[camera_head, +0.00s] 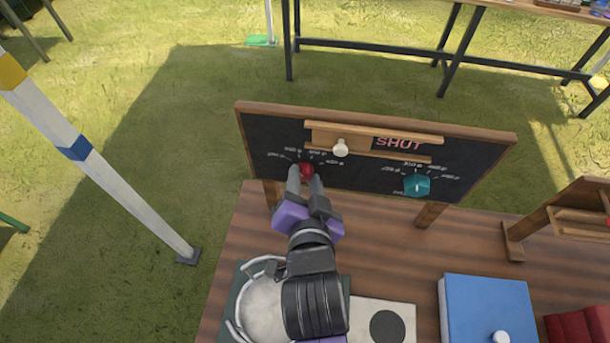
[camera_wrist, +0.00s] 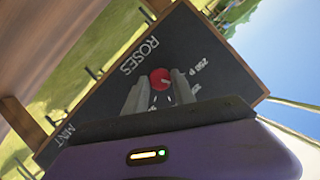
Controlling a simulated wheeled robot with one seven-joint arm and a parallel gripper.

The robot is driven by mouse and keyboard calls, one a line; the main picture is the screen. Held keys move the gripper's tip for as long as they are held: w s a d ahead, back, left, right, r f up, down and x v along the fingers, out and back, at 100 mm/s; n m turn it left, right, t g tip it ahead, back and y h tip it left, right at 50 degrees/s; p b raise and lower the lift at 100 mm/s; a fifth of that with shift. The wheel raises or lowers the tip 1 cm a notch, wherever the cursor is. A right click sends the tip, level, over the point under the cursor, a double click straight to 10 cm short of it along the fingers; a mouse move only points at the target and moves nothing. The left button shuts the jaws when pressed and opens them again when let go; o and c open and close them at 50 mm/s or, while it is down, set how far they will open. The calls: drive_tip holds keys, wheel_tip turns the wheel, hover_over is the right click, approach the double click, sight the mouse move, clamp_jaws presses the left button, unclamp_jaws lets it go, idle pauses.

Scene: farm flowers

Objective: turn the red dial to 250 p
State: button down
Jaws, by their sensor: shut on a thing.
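The red dial (camera_head: 306,170) is on the left part of the black panel (camera_head: 355,178), with small price marks around it. My gripper (camera_head: 305,174) reaches up to the panel and its fingers are shut on the red dial. In the wrist view the red dial (camera_wrist: 160,79) sits between my two grey fingers (camera_wrist: 157,92). A "250 P" mark (camera_wrist: 201,68) shows to the right of the dial there. The dial's pointer is too small to read for certain. "ROSES" and "MINT" are written on the panel in the wrist view.
A teal dial (camera_head: 417,185) is on the panel's right part. A wooden slider with a white knob (camera_head: 340,148) sits above, beside the word "SHUT". A blue box (camera_head: 488,310), a red object (camera_head: 580,325) and a round plate (camera_head: 265,308) are on the wooden table.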

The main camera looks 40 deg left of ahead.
drive_tip(key=shift+a+r+n+t+h+p, duration=0.15)
drive_tip(key=shift+n+t+h+p, duration=0.15)
drive_tip(key=shift+n+h+p, duration=0.65)
drive_tip(key=shift+s+n+t+h, duration=0.1)
drive_tip(key=shift+n+t+h, duration=0.3)
drive_tip(key=shift+n, duration=0.75)
drive_tip(key=c, duration=1.1)
unclamp_jaws()
drive_tip(key=shift+a, duration=0.1)
drive_tip(key=shift+o, duration=0.2)
drive_tip(key=shift+s, duration=0.1)
